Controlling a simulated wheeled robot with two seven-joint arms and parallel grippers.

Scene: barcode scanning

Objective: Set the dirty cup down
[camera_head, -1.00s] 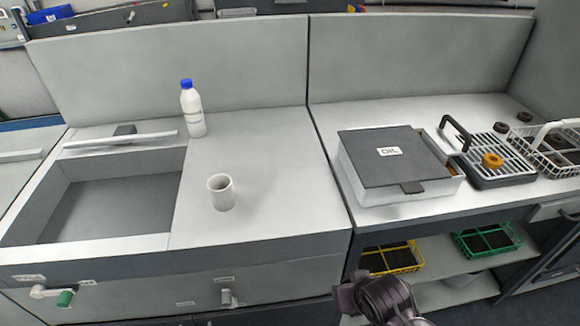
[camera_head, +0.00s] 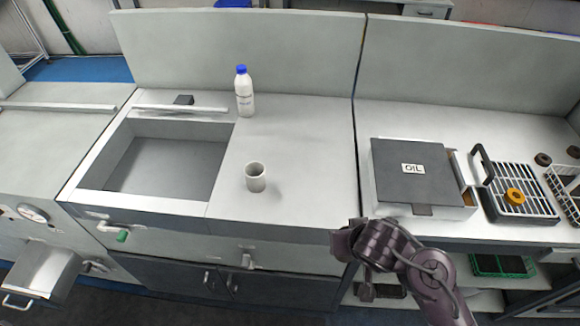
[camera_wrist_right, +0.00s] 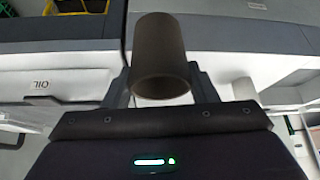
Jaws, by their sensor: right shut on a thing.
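The dirty cup (camera_wrist_right: 160,58), brownish grey, is between the fingers of my right gripper (camera_wrist_right: 158,85) in the right wrist view. The gripper is shut on it. In the head view my right gripper (camera_head: 345,243) is by the front edge of the counter (camera_head: 300,205), right of the sink side. The held cup cannot be made out clearly there. A second, pale cup (camera_head: 255,178) stands upright on the counter, apart from the gripper. My left gripper is not in view.
A white bottle with a blue cap (camera_head: 244,95) stands behind the pale cup. A sink (camera_head: 165,165) is at left. On the right counter are an OIL box (camera_head: 412,178) and a rack (camera_head: 520,200). Counter around the pale cup is clear.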

